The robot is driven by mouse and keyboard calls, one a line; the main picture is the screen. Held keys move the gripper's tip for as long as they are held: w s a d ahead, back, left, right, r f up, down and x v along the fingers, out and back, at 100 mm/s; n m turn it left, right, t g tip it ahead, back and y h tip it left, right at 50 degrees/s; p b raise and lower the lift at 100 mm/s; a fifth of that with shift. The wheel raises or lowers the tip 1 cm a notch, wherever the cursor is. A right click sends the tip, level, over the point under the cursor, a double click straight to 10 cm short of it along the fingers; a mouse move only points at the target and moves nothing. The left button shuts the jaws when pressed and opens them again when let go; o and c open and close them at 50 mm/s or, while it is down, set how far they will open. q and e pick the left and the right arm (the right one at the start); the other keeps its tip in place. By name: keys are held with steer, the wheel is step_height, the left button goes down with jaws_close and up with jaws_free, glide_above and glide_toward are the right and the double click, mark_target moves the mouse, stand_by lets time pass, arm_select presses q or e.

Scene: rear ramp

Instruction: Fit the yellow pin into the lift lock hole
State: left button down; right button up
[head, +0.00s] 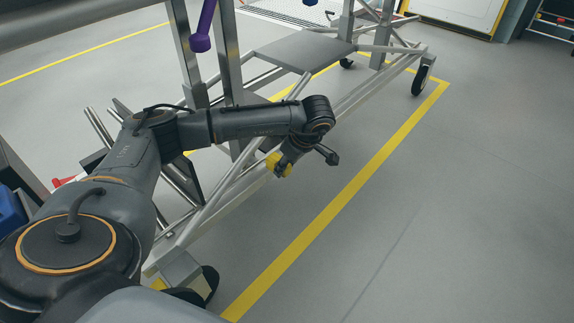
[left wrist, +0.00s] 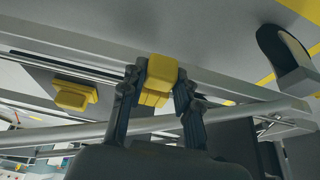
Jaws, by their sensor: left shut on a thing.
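The yellow pin (left wrist: 160,74) is a blocky yellow piece between the fingers of my left gripper (left wrist: 157,92) in the left wrist view. The gripper is shut on it. In the head view my left gripper (head: 284,164) is beside the lower rail of the metal lift frame (head: 340,103), with a bit of yellow showing at its fingers. A second yellow block (left wrist: 73,95) sits apart, to the left in the left wrist view. I cannot make out the lock hole; the gripper and rails may hide it. My right gripper is not in view.
The frame has slanted bars and posts close around my left arm. A wheel (head: 422,80) stands at its far end and another (head: 208,284) at the near end. A purple handle (head: 201,40) hangs by the posts. The floor right of the yellow line (head: 345,200) is clear.

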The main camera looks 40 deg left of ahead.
arm_select(q)
steer(key=shift+a, duration=0.2)
steer(key=c, duration=0.9)
jaws_free()
steer(key=shift+r, duration=0.1)
steer(key=v, duration=1.1)
steer(key=shift+d+r, duration=0.15)
steer(key=shift+r, duration=0.25)
